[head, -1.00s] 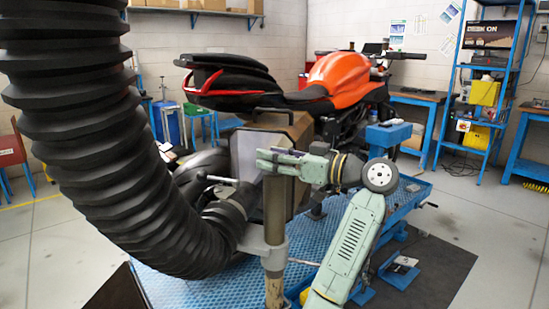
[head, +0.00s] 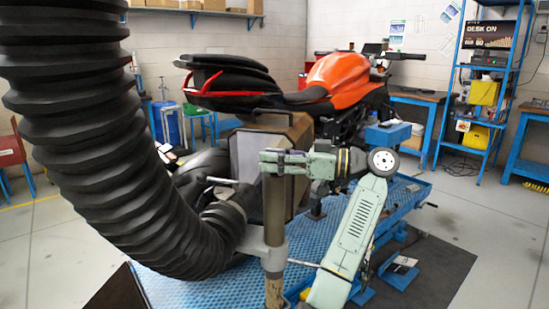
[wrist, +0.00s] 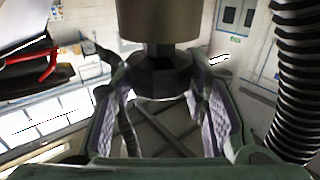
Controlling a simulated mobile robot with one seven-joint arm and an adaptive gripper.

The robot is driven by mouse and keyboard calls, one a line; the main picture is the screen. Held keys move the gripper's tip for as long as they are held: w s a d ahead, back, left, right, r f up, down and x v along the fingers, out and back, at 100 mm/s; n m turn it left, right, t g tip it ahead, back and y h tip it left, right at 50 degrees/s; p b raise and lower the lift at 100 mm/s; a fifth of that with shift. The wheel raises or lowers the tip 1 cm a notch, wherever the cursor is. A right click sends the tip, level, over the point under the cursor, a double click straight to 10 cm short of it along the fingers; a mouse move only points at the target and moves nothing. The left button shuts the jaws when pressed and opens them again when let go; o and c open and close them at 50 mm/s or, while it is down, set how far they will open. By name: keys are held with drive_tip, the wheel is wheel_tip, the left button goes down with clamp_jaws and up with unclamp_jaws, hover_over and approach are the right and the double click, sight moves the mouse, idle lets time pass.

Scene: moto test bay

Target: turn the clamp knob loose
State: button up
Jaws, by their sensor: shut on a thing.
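The dark faceted clamp knob (wrist: 158,74) shows in the wrist view at the end of a brownish round post (wrist: 158,18). My gripper (wrist: 163,88) has one finger on each side of the knob and is shut on it. In the head view my gripper (head: 268,163) lies roughly level across the top of the upright post (head: 274,212). The gripper hides the knob in that view. A pale grey bracket (head: 266,250) goes around the post lower down.
A thick black ribbed hose (head: 105,150) curves close by on the left. A brown-edged box (head: 262,125) stands behind my gripper. An orange motorcycle (head: 345,80) is on a blue lift platform (head: 215,285). Some floor is clear at the right.

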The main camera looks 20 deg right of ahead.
drive_tip(key=o, duration=1.2)
drive_tip(key=v, duration=1.2)
drive_tip(key=shift+f, duration=0.1)
